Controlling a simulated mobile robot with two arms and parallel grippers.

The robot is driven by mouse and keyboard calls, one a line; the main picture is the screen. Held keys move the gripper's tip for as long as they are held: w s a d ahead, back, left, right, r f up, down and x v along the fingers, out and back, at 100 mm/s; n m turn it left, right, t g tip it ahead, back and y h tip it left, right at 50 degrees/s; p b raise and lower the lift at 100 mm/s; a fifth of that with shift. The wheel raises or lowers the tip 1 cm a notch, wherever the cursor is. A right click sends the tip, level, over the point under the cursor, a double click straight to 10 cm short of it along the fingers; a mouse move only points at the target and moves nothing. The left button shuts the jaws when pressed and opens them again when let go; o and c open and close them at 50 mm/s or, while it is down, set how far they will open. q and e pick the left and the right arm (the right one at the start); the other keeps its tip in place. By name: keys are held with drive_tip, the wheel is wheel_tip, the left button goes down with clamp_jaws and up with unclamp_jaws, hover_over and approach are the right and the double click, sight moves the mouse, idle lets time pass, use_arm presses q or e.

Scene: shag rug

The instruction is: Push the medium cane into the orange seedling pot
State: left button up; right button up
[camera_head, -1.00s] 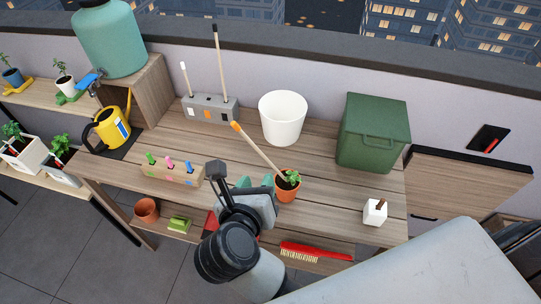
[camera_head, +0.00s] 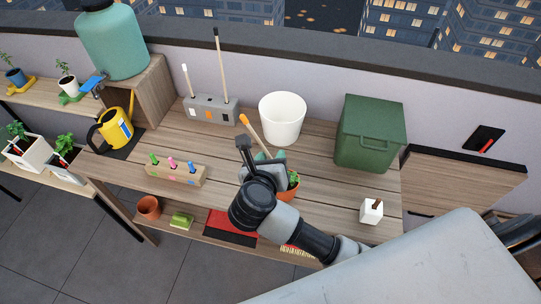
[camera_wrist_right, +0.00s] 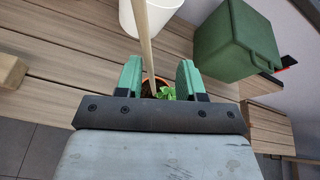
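The medium cane (camera_head: 251,131) has an orange tip and leans up and left, with its lower end at the orange seedling pot (camera_head: 292,193). The pot holds a small green seedling and is partly hidden by my right arm. My right gripper (camera_head: 268,160) is beside the cane, just left of the pot. In the right wrist view, the green fingers of the right gripper (camera_wrist_right: 160,74) are spread apart. The pale cane (camera_wrist_right: 143,40) passes between them, nearer the left finger. The seedling (camera_wrist_right: 166,92) shows behind the gripper; the cane's foot is hidden. My left gripper is not in view.
A white pot (camera_head: 283,117) stands behind the cane, and a green bin (camera_head: 370,135) to the right. A grey holder (camera_head: 208,108) carries two other canes. A wooden block with coloured pegs (camera_head: 176,175) lies left. A small white block (camera_head: 371,211) sits at the right edge.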

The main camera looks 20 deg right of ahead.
clamp_jaws()
drive_tip(key=shift+s, duration=0.1)
idle(1.2)
